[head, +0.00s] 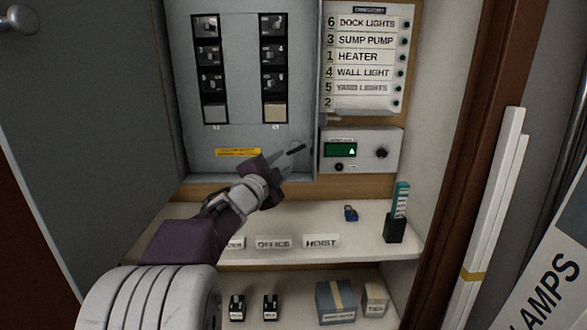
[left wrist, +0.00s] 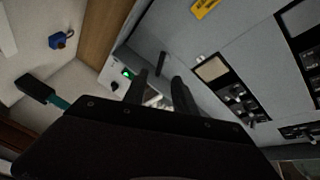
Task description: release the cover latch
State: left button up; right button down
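The grey breaker panel cover (head: 240,130) is closed on the back wall of the cabinet. A small dark bar, which looks like the cover latch (head: 296,149), is at its lower right. It also shows in the left wrist view as a short dark bar (left wrist: 161,64) on the grey cover. My left gripper (head: 284,163) is just below and left of this bar. In the left wrist view its two fingers (left wrist: 160,85) are apart, with the bar beyond their tips. I see no contact. My right gripper is in neither view.
A meter box (head: 361,150) with a green screen is close to the right of the cover. Below, a shelf (head: 300,215) holds a blue padlock (head: 351,213) and a black holder (head: 395,228) with a teal item. An open grey door (head: 80,110) stands at left.

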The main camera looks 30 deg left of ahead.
aim_at(295, 150)
pick_arm(q)
jog(key=w, duration=0.6)
jog(key=w+a, duration=0.1)
jog(key=w, duration=0.2)
jog(key=shift+r+b, duration=0.1)
jog(key=shift+b, duration=0.3)
grip_shut()
jog(key=m+p, duration=0.1)
jog(key=p, duration=0.1)
jog(key=r+m+g+p, duration=0.1)
jog(key=m+p, duration=0.1)
jog(key=p, duration=0.1)
jog(key=shift+r, duration=0.1)
jog(key=shift+f+m+g+p, duration=0.3)
jog(key=shift+m+g+p, duration=0.3)
jog(key=shift+m, duration=0.2)
jog(key=shift+f, duration=0.15)
